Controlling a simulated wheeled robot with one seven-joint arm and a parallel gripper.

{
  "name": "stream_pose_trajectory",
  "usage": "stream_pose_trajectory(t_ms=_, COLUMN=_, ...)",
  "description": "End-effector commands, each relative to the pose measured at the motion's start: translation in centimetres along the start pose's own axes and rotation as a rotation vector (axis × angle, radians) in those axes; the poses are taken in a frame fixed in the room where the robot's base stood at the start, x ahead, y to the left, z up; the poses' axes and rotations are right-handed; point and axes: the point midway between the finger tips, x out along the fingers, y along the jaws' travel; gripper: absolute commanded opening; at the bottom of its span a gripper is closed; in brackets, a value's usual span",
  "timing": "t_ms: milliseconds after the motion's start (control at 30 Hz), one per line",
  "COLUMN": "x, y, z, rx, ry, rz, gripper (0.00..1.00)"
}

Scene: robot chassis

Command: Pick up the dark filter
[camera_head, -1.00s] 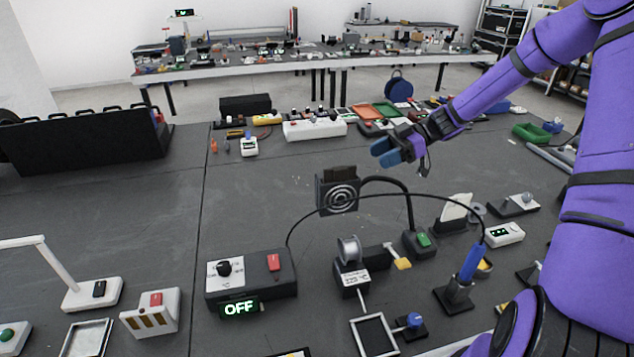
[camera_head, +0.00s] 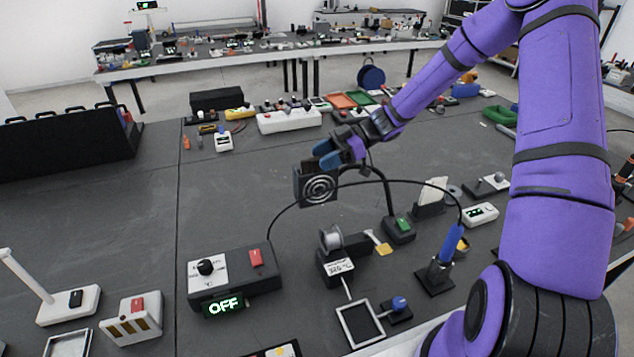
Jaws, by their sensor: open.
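The fume extractor head (camera_head: 317,186), a dark square box with a ringed grille, stands on a curved black neck. The dark filter (camera_head: 309,166) sits in its top and is largely covered by my fingers in this view. My gripper (camera_head: 331,155), with blue fingertips, is open at the top of the head, right over or around the filter. I cannot tell whether the fingers touch it.
A soldering station (camera_head: 235,278) reading OFF stands in front, with its cable arching past the extractor to a blue iron (camera_head: 452,243) in a stand. A solder spool (camera_head: 331,238) is below the head.

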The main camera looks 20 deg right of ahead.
Motion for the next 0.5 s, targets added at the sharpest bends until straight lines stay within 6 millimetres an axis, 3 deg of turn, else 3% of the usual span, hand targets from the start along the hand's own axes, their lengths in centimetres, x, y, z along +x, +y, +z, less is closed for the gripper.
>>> stream_pose_trajectory(t_ms=133, x=1.9, y=0.0, z=0.0, rx=-0.001, ry=0.0, rz=-0.001, gripper=0.51)
stream_pose_trajectory(t_ms=367, x=2.1, y=0.0, z=0.0, rx=0.0, ry=0.0, rz=0.001, gripper=0.51)
stream_pose_trajectory(t_ms=500, x=2.1, y=0.0, z=0.0, rx=0.0, ry=0.0, rz=0.001, gripper=0.23)
